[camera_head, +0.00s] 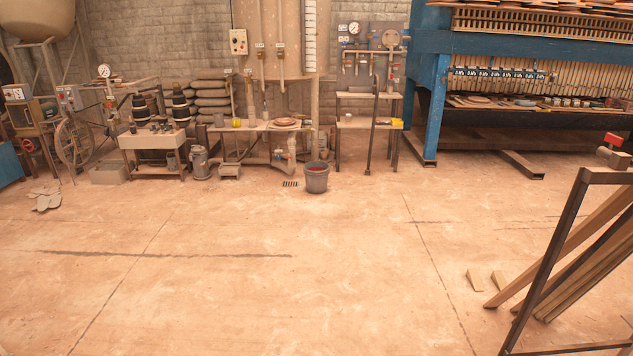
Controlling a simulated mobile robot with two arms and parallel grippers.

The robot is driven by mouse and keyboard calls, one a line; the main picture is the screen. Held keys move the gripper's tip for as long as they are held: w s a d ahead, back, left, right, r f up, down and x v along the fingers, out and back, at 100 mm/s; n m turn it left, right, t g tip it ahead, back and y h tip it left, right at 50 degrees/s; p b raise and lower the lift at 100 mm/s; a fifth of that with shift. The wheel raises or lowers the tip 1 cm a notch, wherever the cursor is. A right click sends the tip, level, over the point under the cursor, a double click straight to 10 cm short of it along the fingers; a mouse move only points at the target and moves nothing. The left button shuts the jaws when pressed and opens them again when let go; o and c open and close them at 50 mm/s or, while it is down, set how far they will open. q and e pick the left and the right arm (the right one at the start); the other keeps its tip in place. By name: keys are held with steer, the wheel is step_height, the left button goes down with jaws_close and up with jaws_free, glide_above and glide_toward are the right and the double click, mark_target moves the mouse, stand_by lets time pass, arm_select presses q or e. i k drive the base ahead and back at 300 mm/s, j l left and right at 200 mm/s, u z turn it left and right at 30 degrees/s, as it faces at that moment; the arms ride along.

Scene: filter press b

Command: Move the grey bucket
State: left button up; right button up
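A grey bucket (317,178) stands upright on the floor, a little above the middle of the head view. It is in front of the workbenches along the back wall. Something reddish shows inside its rim, too small to tell what. A small dark floor drain (290,184) lies just left of it. Neither of my grippers is in view, and nothing is touching the bucket.
The concrete floor (270,280) in front of the bucket is wide and clear. A metal frame with leaning planks (570,250) stands at the right, with two small wedges (474,281) beside it. A blue press (434,100) stands at back right. Gloves (46,199) lie at left.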

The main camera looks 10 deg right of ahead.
mark_target(315, 173)
steer(key=i+l+z, duration=0.3)
steer(key=i, duration=0.8)
steer(key=i+z, duration=0.3)
steer(key=i, duration=3.15)
